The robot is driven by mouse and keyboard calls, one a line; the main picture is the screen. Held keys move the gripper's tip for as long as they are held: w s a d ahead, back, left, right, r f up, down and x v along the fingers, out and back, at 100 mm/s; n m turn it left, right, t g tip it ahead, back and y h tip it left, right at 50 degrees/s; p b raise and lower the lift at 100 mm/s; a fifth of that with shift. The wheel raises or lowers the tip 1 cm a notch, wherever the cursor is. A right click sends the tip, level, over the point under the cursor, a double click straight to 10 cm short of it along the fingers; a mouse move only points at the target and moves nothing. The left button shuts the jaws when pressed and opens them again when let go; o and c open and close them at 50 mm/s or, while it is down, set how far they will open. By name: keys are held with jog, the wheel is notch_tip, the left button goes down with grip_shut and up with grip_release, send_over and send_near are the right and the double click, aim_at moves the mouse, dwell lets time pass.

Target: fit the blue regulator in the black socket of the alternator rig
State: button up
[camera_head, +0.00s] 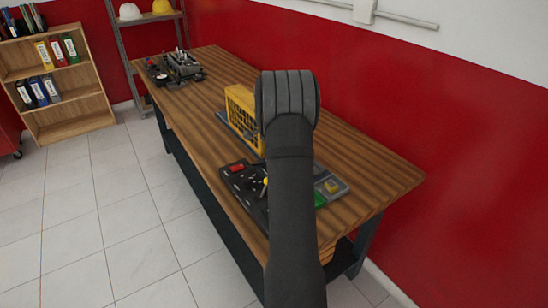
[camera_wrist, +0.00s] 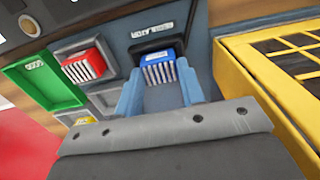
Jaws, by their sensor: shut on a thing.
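The blue regulator (camera_wrist: 157,60), a small block with white fins, shows at the upper middle of the wrist view. My gripper (camera_wrist: 159,78) is shut on it, with a light blue finger on either side. A dark recess with a white label lies just behind the regulator. I cannot tell whether the regulator touches it. The alternator rig's black socket cannot be made out for sure in either view. In the head view, my arm hides the gripper and the regulator.
A yellow grille housing (camera_head: 240,112) stands close by, right of my gripper in the wrist view. A red finned block (camera_wrist: 84,65) and a green bin (camera_wrist: 42,82) lie to the left. More equipment (camera_head: 180,66) stands at the bench's (camera_head: 200,125) far end; bare wood lies between.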

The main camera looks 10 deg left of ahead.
jog(key=shift+f, duration=0.1)
jog(key=o, duration=1.5)
jog(key=shift+r, duration=3.5)
jog(key=shift+f, duration=3.5)
